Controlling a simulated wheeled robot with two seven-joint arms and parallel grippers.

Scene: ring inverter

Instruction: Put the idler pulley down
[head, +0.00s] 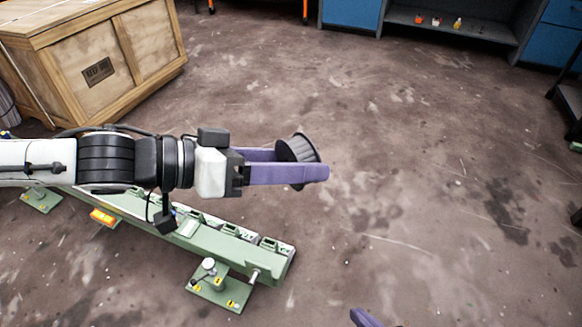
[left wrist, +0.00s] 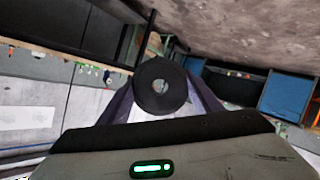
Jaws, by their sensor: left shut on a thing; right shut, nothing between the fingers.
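The idler pulley (head: 298,148) is a dark, round, grooved wheel. My left gripper (head: 312,165) is shut on it, with its purple fingers on either side, and holds it up over the open floor. The pulley also shows in the left wrist view (left wrist: 160,72) as a black disc with a light hole in its middle, between the purple fingers. Only a purple finger tip of my right gripper (head: 364,317) shows at the bottom edge of the head view; the rest is out of frame.
A green rail-like fixture (head: 228,239) with several brackets lies below my left arm, with a green foot plate (head: 218,288) beside it. A wooden crate (head: 150,45) stands at the upper left. Blue cabinets (head: 352,14) line the back. The floor (head: 430,150) at the middle and right is clear.

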